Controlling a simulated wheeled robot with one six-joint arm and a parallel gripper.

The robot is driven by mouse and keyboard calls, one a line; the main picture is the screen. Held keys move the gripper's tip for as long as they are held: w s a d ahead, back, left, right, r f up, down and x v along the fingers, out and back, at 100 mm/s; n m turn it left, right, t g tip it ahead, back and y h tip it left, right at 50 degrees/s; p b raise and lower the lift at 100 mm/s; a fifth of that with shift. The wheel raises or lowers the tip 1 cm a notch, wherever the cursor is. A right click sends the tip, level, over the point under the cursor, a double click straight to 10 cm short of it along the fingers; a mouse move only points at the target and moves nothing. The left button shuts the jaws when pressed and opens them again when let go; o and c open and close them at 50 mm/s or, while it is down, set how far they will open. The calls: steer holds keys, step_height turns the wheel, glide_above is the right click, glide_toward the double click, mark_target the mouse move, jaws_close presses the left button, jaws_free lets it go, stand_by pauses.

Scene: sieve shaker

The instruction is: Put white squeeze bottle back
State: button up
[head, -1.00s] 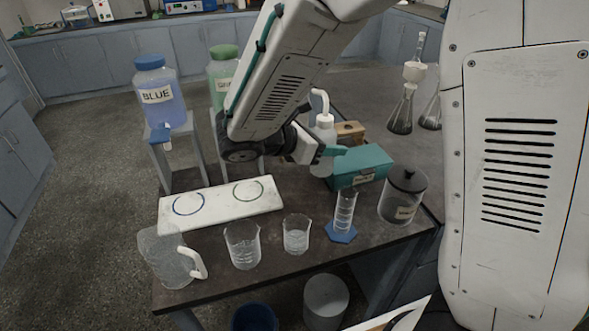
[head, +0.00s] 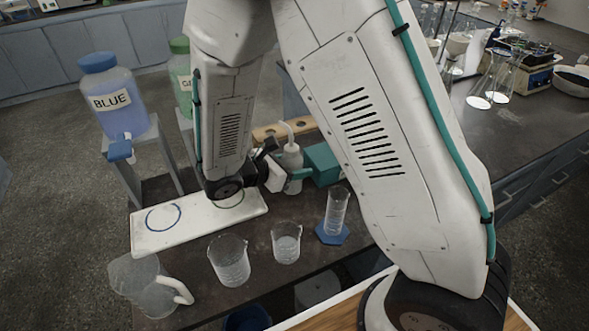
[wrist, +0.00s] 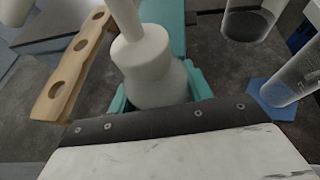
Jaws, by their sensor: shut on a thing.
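The white squeeze bottle (head: 291,160) is upright, with its bent spout on top, at the back of the dark bench. In the wrist view the bottle (wrist: 152,65) stands between the teal fingers of my gripper (wrist: 158,95), which is shut on its body. In the head view my gripper (head: 286,174) reaches the bottle from the left. Whether the bottle's base touches the bench is hidden. A wooden rack with round holes (wrist: 70,72) lies to the left of the bottle in the wrist view and shows behind it in the head view (head: 268,132).
A teal box (head: 322,162) stands right of the bottle. In front are a measuring cylinder (head: 336,212), two beakers (head: 229,262) (head: 286,243), a jug (head: 142,281) and a white board with rings (head: 190,222). BLUE (head: 112,100) and green-capped (head: 181,75) carboys stand on stands behind.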

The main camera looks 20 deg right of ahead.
steer(key=shift+f, duration=0.6)
steer(key=shift+f, duration=0.15)
steer(key=o, duration=0.6)
steer(key=shift+s+a+r, duration=0.1)
steer(key=shift+a+r, duration=0.2)
steer(key=v, duration=1.1)
steer(key=shift+a, duration=0.1)
